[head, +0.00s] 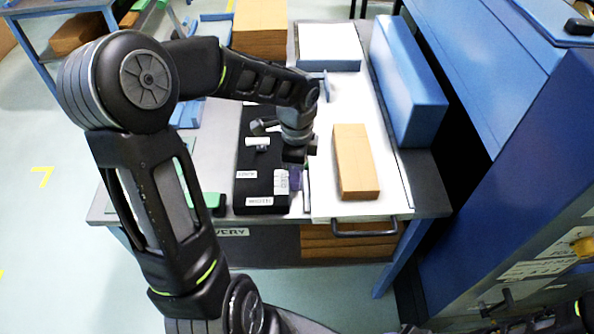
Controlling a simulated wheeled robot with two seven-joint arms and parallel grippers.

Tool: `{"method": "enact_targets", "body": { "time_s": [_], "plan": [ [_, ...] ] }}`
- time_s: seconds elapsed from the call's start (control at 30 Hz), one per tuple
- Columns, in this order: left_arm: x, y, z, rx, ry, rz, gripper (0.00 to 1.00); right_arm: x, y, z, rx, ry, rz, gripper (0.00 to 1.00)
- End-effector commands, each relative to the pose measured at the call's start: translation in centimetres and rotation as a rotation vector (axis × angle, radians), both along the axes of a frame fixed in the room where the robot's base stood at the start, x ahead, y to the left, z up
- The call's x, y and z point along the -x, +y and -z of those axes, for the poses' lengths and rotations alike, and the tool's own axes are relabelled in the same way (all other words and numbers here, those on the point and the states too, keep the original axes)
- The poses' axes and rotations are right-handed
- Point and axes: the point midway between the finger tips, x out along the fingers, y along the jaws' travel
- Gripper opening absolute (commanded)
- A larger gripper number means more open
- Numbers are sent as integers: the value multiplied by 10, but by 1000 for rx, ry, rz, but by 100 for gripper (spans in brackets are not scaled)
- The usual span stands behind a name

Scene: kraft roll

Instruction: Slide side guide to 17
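My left gripper (297,155) points down over the bench, at the seam between a black labelled unit (255,180) and a white sheet or board (322,200). I cannot make out for certain which part is the side guide, and no 17 mark is readable. Dark parts of my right gripper (505,305) show small at the bottom right corner.
A brown block (355,160) lies on the white board. A long blue block (405,85) stands along its right edge. A white-topped blue box (328,48) and a brown box (260,28) sit at the back. A blue cabinet (530,170) closes off the right side. Open floor lies at left.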

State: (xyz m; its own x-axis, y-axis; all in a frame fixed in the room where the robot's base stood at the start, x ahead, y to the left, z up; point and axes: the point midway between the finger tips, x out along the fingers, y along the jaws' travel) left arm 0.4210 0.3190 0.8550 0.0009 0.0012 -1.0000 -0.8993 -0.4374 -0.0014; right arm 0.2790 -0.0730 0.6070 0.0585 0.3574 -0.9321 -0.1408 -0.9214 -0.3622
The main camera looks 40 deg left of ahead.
Motion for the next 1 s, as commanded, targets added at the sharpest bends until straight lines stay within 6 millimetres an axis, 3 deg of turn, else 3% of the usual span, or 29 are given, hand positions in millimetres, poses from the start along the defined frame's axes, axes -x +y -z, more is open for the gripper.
{"method": "enact_targets", "body": {
  "time_s": [0.1,0.53,1.0],
  "plan": [
    [0,0,0,0,0,0,35,0,0,0,0,0,0,36],
    [0,0,-1,0,0,0,0,0,0,0,0,0,0,36],
    [0,0,-1,-1,0,1,0,0,0,0,0,0,0,36]
  ]
}}
